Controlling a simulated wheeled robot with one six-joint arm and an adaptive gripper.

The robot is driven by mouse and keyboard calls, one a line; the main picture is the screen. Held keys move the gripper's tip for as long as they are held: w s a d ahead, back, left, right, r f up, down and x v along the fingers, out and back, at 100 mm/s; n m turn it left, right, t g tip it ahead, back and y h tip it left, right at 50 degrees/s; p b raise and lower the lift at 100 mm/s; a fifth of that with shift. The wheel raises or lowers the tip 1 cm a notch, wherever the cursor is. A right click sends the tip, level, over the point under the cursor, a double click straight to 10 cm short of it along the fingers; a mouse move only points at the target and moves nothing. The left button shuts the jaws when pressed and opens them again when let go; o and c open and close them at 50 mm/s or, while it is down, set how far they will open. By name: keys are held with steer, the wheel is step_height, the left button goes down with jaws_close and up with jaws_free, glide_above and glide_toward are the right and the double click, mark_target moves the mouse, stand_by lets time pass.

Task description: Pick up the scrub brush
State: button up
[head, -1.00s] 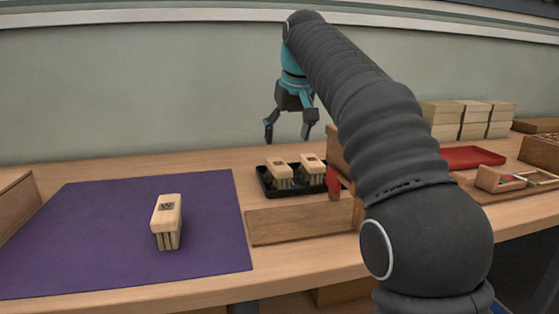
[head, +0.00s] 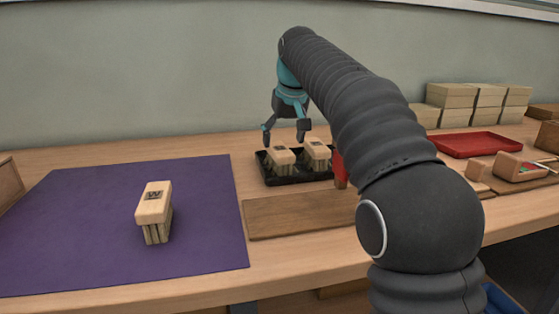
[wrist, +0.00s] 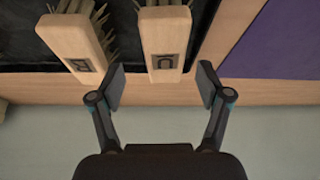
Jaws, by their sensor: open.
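Two wooden scrub brushes with pale bristles sit side by side in a black tray (head: 285,181). The left one (head: 279,156) and the right one (head: 315,151) both carry a dark mark. My gripper (head: 285,134) is open and empty just above and behind them. In the wrist view, one tray brush (wrist: 166,38) lies ahead of the gap between the fingers (wrist: 162,84), and the other (wrist: 75,45) is to its left. A third brush (head: 154,207), marked with a W-like sign, stands on the purple mat (head: 70,230).
A wooden block (head: 298,215) lies in front of the tray, and a red object (head: 339,168) is at its right. A red tray (head: 474,144) and stacked pale blocks (head: 450,96) stand at the right. Much of the mat is clear.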

mark_target(280, 149)
steer(key=shift+s+a+b+x, duration=0.15)
steer(key=shift+b+x, duration=0.2)
steer(key=shift+x, duration=0.9)
steer(key=shift+s+a+b+x, duration=0.15)
steer(key=shift+b+x, duration=0.15)
steer(key=shift+x, duration=0.95)
steer(key=shift+f, duration=0.2)
steer(key=c, duration=1.3)
